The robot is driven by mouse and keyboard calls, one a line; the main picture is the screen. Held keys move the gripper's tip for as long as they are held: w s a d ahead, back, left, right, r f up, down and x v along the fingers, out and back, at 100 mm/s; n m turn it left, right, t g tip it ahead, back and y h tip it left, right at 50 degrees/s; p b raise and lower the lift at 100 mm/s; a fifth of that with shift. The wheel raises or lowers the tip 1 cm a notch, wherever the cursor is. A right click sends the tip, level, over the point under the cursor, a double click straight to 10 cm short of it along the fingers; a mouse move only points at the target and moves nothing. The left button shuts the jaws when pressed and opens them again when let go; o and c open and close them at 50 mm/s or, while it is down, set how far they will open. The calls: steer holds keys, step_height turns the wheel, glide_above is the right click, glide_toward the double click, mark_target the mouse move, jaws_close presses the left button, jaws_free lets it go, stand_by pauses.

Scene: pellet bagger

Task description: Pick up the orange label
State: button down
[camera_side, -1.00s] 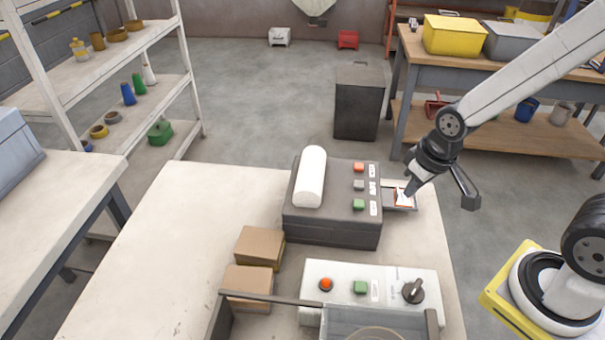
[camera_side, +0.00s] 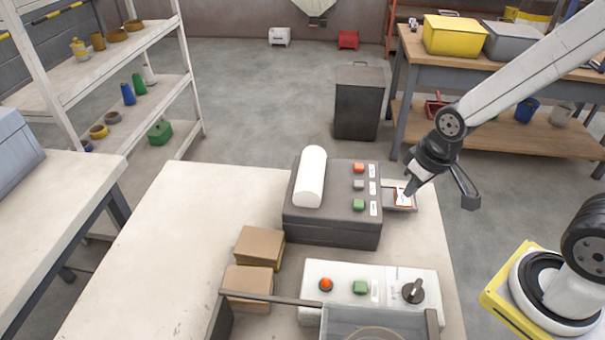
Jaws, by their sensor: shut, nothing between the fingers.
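The orange label (camera_side: 401,204) shows as a small orange-edged patch with white on it, on the small tray (camera_side: 413,208) at the right side of the dark label machine (camera_side: 332,228). My gripper (camera_side: 406,194) is right over the label, its fingertips shut and pointing down and left. The fingers cover part of the label. I cannot tell whether the fingertips touch it.
The machine carries a white roll (camera_side: 310,177) and several buttons. Brown boxes (camera_side: 259,246) sit to its left. A white control panel (camera_side: 370,288) with a black knob stands in front. The left of the table (camera_side: 170,240) is clear.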

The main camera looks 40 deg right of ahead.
steer(key=shift+c, duration=0.4)
jaws_free()
steer(key=w+d+f+m+g, duration=0.1)
steer(key=w+d+f+m, duration=0.1)
steer(key=m, duration=1.1)
steer(key=w+d+f+m+g, duration=0.1)
steer(key=w+d+m, duration=0.4)
steer(key=m, duration=0.9)
steer(key=shift+w+d+f+g, duration=0.3)
steer(key=shift+d+f, duration=0.6)
steer(key=shift+d, duration=0.1)
steer(key=shift+f, duration=1.3)
